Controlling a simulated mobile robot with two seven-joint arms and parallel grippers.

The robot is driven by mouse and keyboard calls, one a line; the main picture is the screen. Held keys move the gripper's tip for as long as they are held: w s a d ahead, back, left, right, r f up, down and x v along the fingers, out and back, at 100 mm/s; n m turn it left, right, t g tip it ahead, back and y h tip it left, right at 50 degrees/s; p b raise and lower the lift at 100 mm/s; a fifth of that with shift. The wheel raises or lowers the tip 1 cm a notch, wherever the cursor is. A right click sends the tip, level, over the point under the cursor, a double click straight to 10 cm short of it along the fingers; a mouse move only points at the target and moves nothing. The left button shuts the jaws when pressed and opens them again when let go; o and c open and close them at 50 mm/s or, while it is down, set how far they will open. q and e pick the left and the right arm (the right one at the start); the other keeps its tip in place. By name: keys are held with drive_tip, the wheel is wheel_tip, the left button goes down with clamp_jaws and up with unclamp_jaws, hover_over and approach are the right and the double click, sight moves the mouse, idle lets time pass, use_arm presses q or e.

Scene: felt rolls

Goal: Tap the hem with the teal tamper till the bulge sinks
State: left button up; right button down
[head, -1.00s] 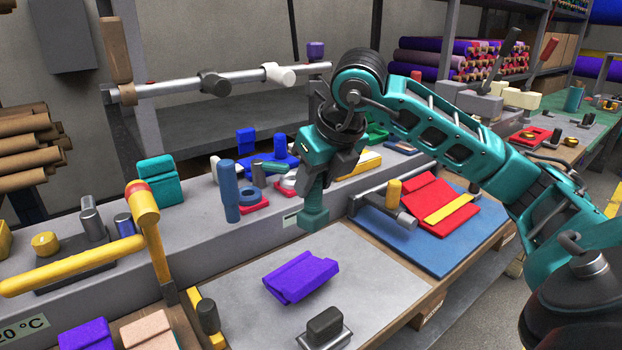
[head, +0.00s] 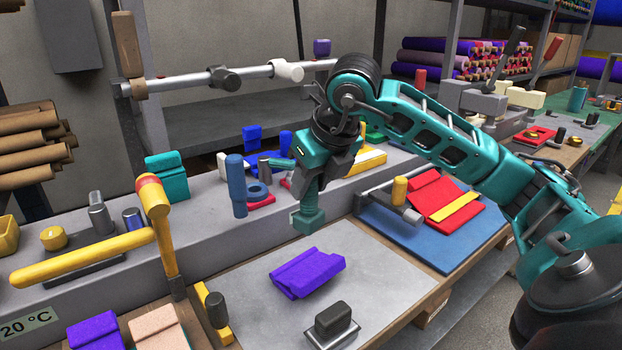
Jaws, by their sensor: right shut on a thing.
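The teal tamper (head: 308,212) is upright, with its square foot pointing down. My right gripper (head: 322,180) is shut on its upper part and holds it above the back edge of the grey work board. A purple folded felt piece (head: 306,274) with a raised fold along it lies on the board, in front of the tamper and apart from it. The hem and its bulge are not clearly told apart at this size. My left gripper is not in view.
The grey board (head: 390,290) is mostly clear around the felt. A black-handled block (head: 332,322) stands at its front. A yellow mallet (head: 157,225) stands at the left. A blue mat (head: 425,240) with red felt (head: 437,202) lies to the right.

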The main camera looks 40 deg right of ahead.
sight(315, 217)
wheel_tip(315, 217, down, 2)
drive_tip(key=shift+f+b, duration=0.15)
drive_tip(key=shift+b, duration=0.4)
drive_tip(key=shift+r+p, duration=0.4)
drive_tip(key=shift+f, duration=0.2)
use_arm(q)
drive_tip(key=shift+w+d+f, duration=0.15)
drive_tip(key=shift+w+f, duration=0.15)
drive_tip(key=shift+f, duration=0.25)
use_arm(e)
drive_tip(key=shift+f+b, duration=0.35)
drive_tip(key=shift+b, duration=0.15)
wheel_tip(315, 217, down, 6)
drive_tip(key=b, duration=0.5)
drive_tip(key=shift+f+b, duration=0.15)
drive_tip(key=shift+b, duration=0.25)
wheel_tip(315, 217, up, 7)
drive_tip(key=p, duration=0.6)
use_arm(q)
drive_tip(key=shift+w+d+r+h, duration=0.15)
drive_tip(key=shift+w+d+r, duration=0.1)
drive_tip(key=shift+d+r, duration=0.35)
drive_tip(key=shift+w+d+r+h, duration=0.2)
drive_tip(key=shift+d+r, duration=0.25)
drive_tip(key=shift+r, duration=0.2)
use_arm(e)
drive_tip(key=shift+f, duration=0.1)
